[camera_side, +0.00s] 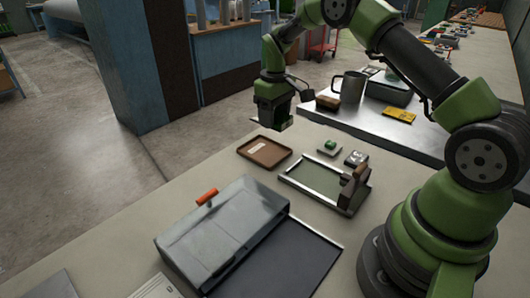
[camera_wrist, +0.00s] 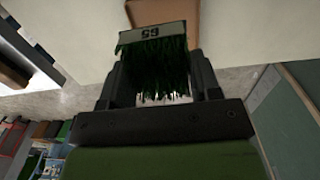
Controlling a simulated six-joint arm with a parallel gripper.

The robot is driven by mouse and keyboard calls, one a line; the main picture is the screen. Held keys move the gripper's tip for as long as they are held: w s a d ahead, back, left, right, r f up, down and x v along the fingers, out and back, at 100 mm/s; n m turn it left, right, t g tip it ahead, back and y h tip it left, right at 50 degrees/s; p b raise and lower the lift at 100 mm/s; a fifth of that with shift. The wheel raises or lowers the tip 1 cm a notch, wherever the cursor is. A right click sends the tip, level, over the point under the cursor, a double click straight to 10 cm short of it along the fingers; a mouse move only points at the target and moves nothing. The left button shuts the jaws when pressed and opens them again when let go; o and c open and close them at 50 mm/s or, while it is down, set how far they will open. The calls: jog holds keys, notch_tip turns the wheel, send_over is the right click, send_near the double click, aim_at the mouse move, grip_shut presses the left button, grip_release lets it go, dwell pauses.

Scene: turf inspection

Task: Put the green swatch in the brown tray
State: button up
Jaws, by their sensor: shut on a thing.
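My gripper (camera_wrist: 158,80) is shut on the green swatch (camera_wrist: 155,62), a tuft of green turf with a pale numbered strip along its top edge in the wrist view. In the side view my gripper (camera_side: 277,122) hangs over the far edge of the table, just beyond the brown tray; the swatch is hard to make out there. The brown tray (camera_side: 264,152) lies flat on the table with a small pale label in it. In the wrist view a brown patch (camera_wrist: 165,12), seemingly the tray, shows beyond the swatch, partly hidden by it.
A grey box with an orange handle (camera_side: 225,228) stands in front. A mug (camera_side: 350,86) stands behind.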

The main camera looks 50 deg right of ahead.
aim_at(267, 154)
jog(key=shift+w+a, duration=0.2)
jog(key=shift+w, duration=0.55)
jog(key=shift+w+f, duration=0.1)
jog(key=shift+f, duration=0.1)
notch_tip(267, 154, down, 9)
jog(key=shift+f, duration=0.2)
jog(key=shift+f, duration=0.1)
jog(key=o, duration=0.7)
